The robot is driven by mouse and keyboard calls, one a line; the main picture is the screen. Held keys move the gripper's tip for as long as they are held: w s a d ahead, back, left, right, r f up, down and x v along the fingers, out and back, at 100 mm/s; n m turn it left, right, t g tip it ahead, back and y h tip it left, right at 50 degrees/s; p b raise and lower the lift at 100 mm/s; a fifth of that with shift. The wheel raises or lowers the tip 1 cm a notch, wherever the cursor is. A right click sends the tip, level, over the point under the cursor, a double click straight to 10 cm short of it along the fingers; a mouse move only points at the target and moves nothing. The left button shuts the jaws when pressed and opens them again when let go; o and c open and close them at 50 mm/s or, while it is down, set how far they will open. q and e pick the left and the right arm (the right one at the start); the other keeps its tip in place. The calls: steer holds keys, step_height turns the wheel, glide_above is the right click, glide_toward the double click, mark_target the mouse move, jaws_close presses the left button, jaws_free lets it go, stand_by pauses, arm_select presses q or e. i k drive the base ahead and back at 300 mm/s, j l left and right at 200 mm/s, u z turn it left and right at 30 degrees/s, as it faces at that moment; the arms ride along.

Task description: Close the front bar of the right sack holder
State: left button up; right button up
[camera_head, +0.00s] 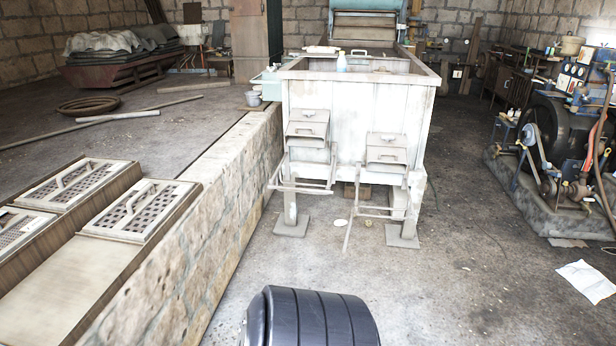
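A pale wooden machine (360,115) stands in the middle of the view, with two outlet spouts on its front. Below the right spout (386,150) is the right sack holder (380,213), a thin metal frame. Its front bar (348,233) sticks out toward me from the frame's left side, so the front looks open. Below the left spout (308,128) is the left sack holder (303,187), whose front bar runs across its front. Neither of my grippers is in view.
A stone ledge (215,200) runs along the machine's left, with perforated metal covers (138,208) nearby. An engine (560,140) on a concrete base stands at right. White paper (587,281) lies on the floor at right. The floor (440,285) before the machine is mostly clear.

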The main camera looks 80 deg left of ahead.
mark_target(352, 213)
steer(key=j+u, duration=0.15)
steer(key=u, duration=0.25)
steer(key=i+j+u, duration=0.1)
steer(key=u, duration=0.3)
steer(key=j+u, duration=0.15)
steer(key=u, duration=0.25)
steer(key=i+u, duration=0.15)
steer(key=u, duration=0.25)
steer(key=i+j+u, duration=0.1)
steer(key=u, duration=0.3)
